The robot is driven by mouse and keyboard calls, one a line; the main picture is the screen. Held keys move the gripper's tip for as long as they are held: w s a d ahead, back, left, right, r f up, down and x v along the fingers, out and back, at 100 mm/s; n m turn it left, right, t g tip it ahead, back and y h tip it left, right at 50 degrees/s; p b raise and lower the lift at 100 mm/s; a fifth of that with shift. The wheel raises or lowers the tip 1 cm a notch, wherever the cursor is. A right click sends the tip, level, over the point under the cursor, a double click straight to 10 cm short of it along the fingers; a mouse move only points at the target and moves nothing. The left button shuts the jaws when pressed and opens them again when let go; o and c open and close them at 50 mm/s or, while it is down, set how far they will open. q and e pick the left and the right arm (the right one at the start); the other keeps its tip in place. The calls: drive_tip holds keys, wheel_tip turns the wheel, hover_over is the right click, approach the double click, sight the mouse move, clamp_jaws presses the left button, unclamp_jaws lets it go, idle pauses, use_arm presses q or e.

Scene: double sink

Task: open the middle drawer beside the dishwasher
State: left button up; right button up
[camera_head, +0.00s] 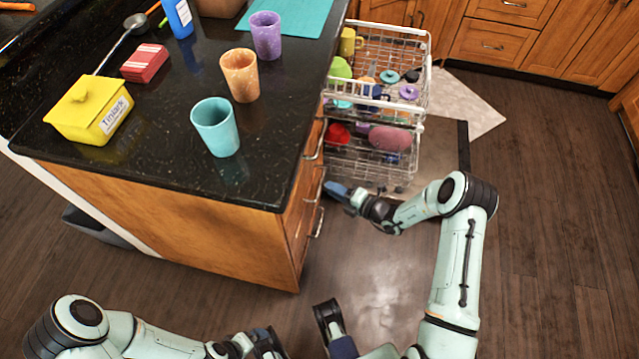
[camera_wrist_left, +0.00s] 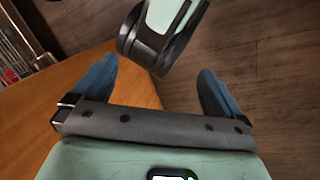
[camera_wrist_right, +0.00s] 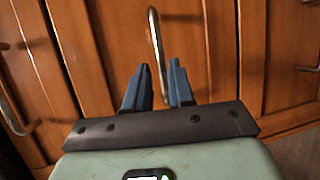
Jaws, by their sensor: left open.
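The island's drawer front (camera_wrist_right: 185,60) fills the middle of the right wrist view. Its metal bar handle (camera_wrist_right: 153,30) runs down between my right gripper's (camera_wrist_right: 159,75) fingers. Those fingers stand close together on either side of the bar; whether they touch it cannot be told. The drawer looks closed. In the head view my right gripper (camera_head: 338,190) is at the island's drawer side, beside the dishwasher (camera_head: 378,60), whose racks are pulled out. My left gripper (camera_wrist_left: 155,80) is open and empty, with the wooden island side and floor below it.
Neighbouring fronts carry handles on the left (camera_wrist_right: 12,118) and right (camera_wrist_right: 308,69). Cups, including a teal cup (camera_head: 215,127), and a yellow box (camera_head: 88,108) stand on the black countertop (camera_head: 170,175). The floor (camera_head: 550,200) at right is clear.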

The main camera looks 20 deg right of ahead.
sight(320, 183)
use_arm(q)
drive_tip(key=shift+w+a+f+t+b, duration=0.15)
drive_tip(key=shift+w+a+f+b, duration=0.1)
drive_tip(key=shift+w+f, duration=0.15)
drive_tip(key=shift+w+a+f+t+b, duration=0.2)
drive_tip(key=shift+w+f, duration=0.1)
drive_tip(key=shift+w, duration=0.2)
use_arm(e)
drive_tip(key=x, duration=0.5)
drive_tip(key=shift+w+a, duration=0.2)
drive_tip(key=shift+w, duration=0.15)
clamp_jaws()
use_arm(q)
drive_tip(key=shift+t+y, duration=0.5)
drive_tip(key=shift+t, duration=0.05)
drive_tip(key=w+f+b, duration=0.1)
drive_tip(key=w+a+f, duration=0.1)
drive_tip(key=w+a+f+b, duration=0.1)
drive_tip(key=w, duration=0.1)
drive_tip(key=shift+b, duration=0.3)
use_arm(e)
drive_tip(key=s+d, duration=1.1)
drive_tip(key=d, duration=0.4)
drive_tip(key=s+d, duration=1.2)
drive_tip(key=d, duration=0.3)
drive_tip(key=shift+d, duration=0.3)
drive_tip(key=shift+s, duration=0.1)
unclamp_jaws()
